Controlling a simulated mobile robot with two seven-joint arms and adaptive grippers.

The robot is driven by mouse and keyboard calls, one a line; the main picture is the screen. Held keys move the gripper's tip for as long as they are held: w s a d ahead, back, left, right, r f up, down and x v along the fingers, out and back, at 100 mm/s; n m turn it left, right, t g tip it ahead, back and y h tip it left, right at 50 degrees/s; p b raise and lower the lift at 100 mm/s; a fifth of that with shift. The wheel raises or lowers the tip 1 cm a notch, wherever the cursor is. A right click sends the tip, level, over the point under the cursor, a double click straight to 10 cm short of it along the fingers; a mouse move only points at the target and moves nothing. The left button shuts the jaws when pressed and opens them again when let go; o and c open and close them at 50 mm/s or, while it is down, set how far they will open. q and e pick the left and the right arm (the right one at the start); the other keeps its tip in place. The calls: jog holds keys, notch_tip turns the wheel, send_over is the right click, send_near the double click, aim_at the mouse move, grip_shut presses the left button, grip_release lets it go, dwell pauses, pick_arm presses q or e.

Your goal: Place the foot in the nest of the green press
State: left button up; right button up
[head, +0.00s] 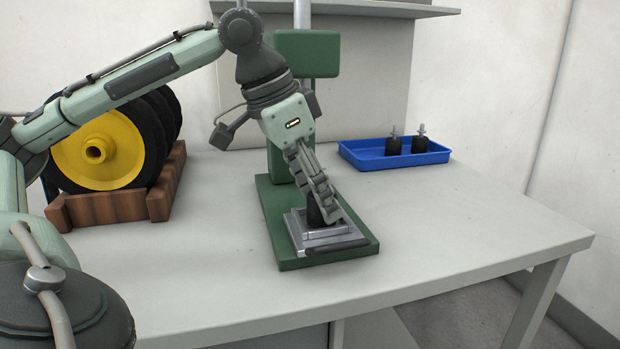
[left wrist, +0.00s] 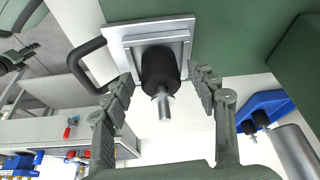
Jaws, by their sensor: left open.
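The green press (head: 270,215) stands on the table with a silver square nest (head: 300,238) on its base. A black foot with a metal stud (left wrist: 160,68) stands in the nest, its stud pointing away from the plate; its base is partly hidden by its own body, so I cannot tell how deep it sits. In the head view the foot (head: 315,212) is mostly covered by my fingers. My left gripper (head: 326,204) is open, with one finger on each side of the foot. In the left wrist view gaps show between the fingers and the foot. My right gripper is out of view.
A blue tray (head: 365,161) with two more black feet (head: 393,146) stands at the back right. Black wheels with a yellow hub (head: 108,150) sit in a wooden rack (head: 105,208) at the left. The table (head: 460,235) right of the press is clear.

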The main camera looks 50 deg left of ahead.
pick_arm(q)
jog(key=p+v, duration=0.3)
jog(key=v, duration=0.9)
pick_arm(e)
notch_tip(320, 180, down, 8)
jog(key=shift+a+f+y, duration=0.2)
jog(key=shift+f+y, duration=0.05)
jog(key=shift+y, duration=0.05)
pick_arm(q)
jog(key=shift+d, duration=0.1)
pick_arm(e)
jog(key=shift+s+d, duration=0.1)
